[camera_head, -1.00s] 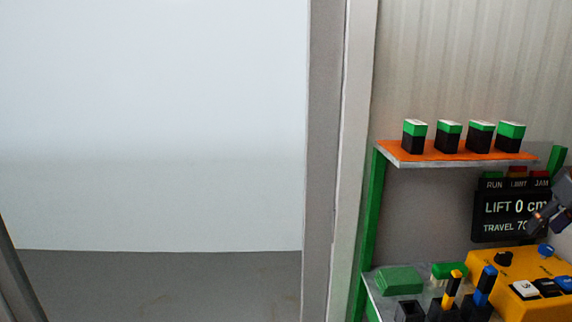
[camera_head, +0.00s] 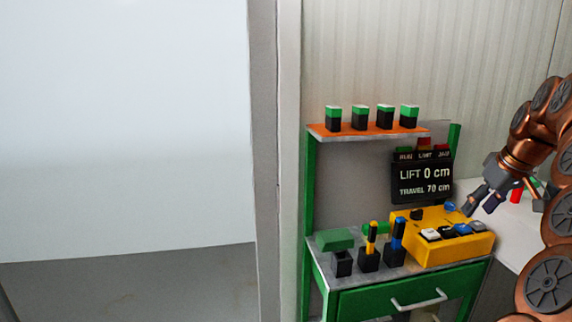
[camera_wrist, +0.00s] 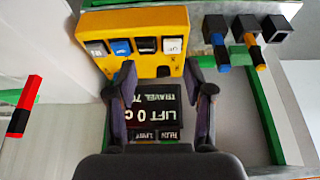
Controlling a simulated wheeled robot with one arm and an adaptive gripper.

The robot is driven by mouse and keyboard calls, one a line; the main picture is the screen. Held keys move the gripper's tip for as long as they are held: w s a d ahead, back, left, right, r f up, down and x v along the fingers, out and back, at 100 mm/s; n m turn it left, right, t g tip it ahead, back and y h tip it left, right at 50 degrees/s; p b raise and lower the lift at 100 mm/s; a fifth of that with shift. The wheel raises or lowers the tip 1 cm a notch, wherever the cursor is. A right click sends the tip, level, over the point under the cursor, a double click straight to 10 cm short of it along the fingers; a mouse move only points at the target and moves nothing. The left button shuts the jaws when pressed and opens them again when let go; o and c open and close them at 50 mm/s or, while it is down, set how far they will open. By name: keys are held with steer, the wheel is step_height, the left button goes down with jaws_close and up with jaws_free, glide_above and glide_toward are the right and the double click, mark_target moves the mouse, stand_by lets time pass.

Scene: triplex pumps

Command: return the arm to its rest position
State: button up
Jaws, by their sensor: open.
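My gripper (camera_head: 480,203) is at the right in the head view, beside the yellow control box (camera_head: 450,240). Its fingers are apart with nothing between them. My copper-coloured arm (camera_head: 535,125) bends down from the right edge. In the wrist view my gripper (camera_wrist: 160,82) shows two dark fingers spread open, with the yellow box (camera_wrist: 140,30) beyond them and the display (camera_wrist: 152,108) seen upside down between them. The display (camera_head: 422,180) reads LIFT 0 cm and TRAVEL 70 cm in the head view.
A green workbench (camera_head: 395,297) with a drawer carries the yellow box and several black holders (camera_head: 368,260). An orange shelf (camera_head: 345,131) above holds several green-and-black blocks. A white surface (camera_head: 515,235) lies at the right. A grey post (camera_head: 264,150) stands left of the bench.

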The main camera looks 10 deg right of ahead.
steer(key=s+a+f+n+g+y+p, duration=0.1)
steer(key=s+a+p, duration=0.1)
steer(key=a, duration=1.1)
steer(key=s+a+n+g+p, duration=0.1)
steer(key=a+g+p, duration=0.15)
steer(key=a, duration=0.95)
steer(key=s+a+f+g+p, duration=0.1)
steer(key=s+a+f+p, duration=0.2)
steer(key=s, duration=0.8)
steer(key=s+a+f+m+g+h+p, duration=0.1)
steer(key=s+a+f, duration=0.5)
steer(key=s, duration=0.6)
steer(key=a+g+p, duration=0.1)
steer(key=a+p, duration=0.1)
steer(key=shift+a+f+m, duration=0.2)
steer(key=shift+a+m, duration=0.1)
steer(key=shift+s, duration=0.1)
